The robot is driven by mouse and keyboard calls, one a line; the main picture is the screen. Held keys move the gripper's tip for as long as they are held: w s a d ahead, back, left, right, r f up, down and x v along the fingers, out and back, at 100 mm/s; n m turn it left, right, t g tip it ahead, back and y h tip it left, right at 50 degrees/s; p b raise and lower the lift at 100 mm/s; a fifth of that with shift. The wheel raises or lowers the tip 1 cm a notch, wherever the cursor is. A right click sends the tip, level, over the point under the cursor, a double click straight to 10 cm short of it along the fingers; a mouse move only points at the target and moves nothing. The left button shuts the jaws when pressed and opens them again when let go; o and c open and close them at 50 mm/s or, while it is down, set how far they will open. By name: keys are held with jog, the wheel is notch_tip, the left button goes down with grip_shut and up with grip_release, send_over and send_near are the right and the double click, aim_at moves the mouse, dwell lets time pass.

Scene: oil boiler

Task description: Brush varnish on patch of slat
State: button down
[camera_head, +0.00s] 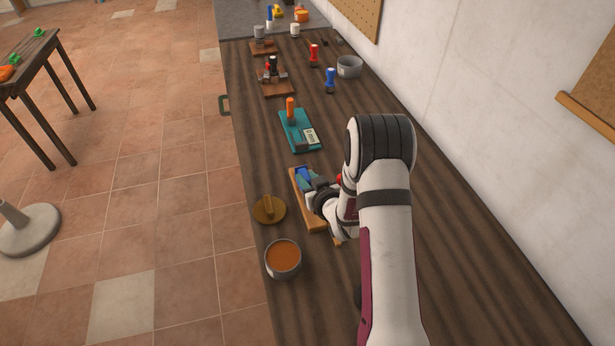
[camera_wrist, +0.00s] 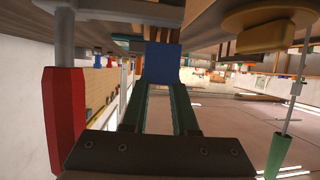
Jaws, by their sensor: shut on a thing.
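A wooden slat (camera_head: 303,212) lies on the bench in the head view, partly hidden by my wrist. My gripper (camera_head: 306,180) is low over its far end, with its fingers shut on a blue piece (camera_head: 304,172). In the wrist view the same blue piece (camera_wrist: 162,62) sits between the fingertips (camera_wrist: 160,88). It looks like the brush's handle; I cannot clearly see its bristles or whether they touch the slat. The varnish patch cannot be made out. An open can of orange-brown varnish (camera_head: 283,258) stands at the bench's near left edge.
A round brown lid (camera_head: 269,209) lies left of the slat, and also shows in the wrist view (camera_wrist: 268,32). A red-handled tool (camera_wrist: 64,115) is close beside my gripper. A teal board (camera_head: 300,131) lies beyond the slat. Several tools stand farther back, and a wall bounds the right.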

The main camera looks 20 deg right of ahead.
aim_at(305, 172)
jog(key=shift+f, duration=0.25)
dwell(0.6)
jog(key=shift+w, duration=0.55)
jog(key=shift+s+r, duration=0.1)
jog(key=shift+s, duration=1.05)
jog(key=shift+w, duration=0.6)
jog(key=shift+w, duration=1.5)
dwell(1.4)
